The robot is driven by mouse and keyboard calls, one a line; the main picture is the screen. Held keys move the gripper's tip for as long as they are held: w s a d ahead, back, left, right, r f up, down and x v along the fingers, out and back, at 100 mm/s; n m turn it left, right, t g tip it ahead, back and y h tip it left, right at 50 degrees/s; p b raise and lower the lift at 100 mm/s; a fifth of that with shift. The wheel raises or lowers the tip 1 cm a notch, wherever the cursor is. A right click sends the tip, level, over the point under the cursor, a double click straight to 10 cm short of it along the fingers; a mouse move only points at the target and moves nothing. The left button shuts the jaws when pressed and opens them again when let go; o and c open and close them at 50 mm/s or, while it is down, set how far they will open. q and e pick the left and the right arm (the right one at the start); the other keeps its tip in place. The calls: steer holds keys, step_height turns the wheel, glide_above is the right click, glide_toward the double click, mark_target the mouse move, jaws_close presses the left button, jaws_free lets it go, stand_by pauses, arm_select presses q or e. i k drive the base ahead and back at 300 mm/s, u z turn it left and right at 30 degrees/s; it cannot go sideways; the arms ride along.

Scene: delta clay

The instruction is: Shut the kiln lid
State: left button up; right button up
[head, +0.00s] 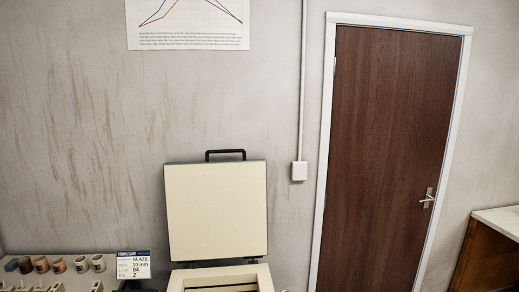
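The kiln lid (217,212) is a cream square panel that stands open, close to upright, at the back of the kiln. A black handle (225,153) sits on its top edge. The cream kiln body (263,279) shows at the bottom edge of the view, with part of its opening visible. The rest of the kiln is cut off below. Neither of my grippers is in view.
Left of the kiln, a surface holds several small glazed sample pieces (58,265) and a printed firing card (133,266). A closed brown door (385,150) is at the right, with a white-topped counter (500,221) beyond it.

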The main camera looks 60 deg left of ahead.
mark_target(216, 210)
steer(key=u, duration=0.15)
steer(key=i, duration=2.15)
steer(key=u, duration=1.6)
steer(key=i, duration=1.1)
steer(key=u, duration=1.05)
